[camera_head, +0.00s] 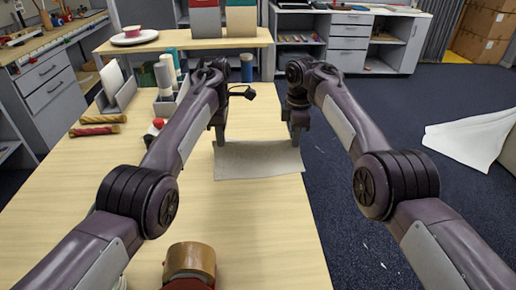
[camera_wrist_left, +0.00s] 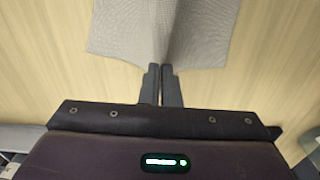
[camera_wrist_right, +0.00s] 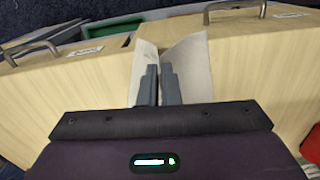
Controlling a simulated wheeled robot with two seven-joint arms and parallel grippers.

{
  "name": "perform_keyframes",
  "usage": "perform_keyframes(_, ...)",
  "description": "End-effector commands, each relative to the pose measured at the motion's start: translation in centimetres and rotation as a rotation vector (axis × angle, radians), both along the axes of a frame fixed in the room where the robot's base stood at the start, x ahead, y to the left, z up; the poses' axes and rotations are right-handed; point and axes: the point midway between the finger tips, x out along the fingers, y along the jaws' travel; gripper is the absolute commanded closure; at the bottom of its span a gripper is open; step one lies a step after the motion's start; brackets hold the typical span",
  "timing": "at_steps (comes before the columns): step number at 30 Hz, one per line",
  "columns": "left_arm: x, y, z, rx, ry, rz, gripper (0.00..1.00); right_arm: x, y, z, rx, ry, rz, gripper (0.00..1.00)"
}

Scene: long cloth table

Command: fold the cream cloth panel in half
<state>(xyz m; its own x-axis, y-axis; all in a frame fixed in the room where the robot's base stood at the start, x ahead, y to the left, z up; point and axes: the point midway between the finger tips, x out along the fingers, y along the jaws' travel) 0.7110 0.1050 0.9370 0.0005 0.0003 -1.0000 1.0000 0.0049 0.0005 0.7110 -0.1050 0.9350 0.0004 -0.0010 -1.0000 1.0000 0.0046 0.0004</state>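The cream cloth panel (camera_head: 258,164) lies at the right edge of the wooden table, between my two grippers in the head view. Its near part looks flat on the table. My left gripper (camera_head: 219,142) is at its far left corner. In the left wrist view the fingers are nearly together with the cloth (camera_wrist_left: 125,30) creased between them. My right gripper (camera_head: 296,142) is at its far right corner. In the right wrist view its fingers are nearly together, with cloth (camera_wrist_right: 190,65) rising on both sides of them.
A tan cylinder (camera_head: 190,262) stands at the table's near end. A white cloth (camera_head: 470,138) lies off the table at right.

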Motion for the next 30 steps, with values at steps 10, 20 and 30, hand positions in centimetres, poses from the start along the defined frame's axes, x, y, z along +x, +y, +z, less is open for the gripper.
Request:
perform_keyframes(10, 0.0, 0.0, 0.2, 0.000, 0.000, 0.000, 1.00, 0.0, 0.0, 0.2, 0.000, -0.001, 0.000, 1.00)
perform_keyframes(20, 0.0, -0.1, 4.3, 0.000, 0.000, -0.001, 1.00, 0.0, 0.1, 4.6, 0.001, -0.001, 0.000, 1.00)
perform_keyframes(30, 0.0, -0.2, 9.3, 0.000, 0.000, 0.000, 1.00, 0.0, 0.1, 9.5, 0.001, 0.000, 0.000, 1.00)
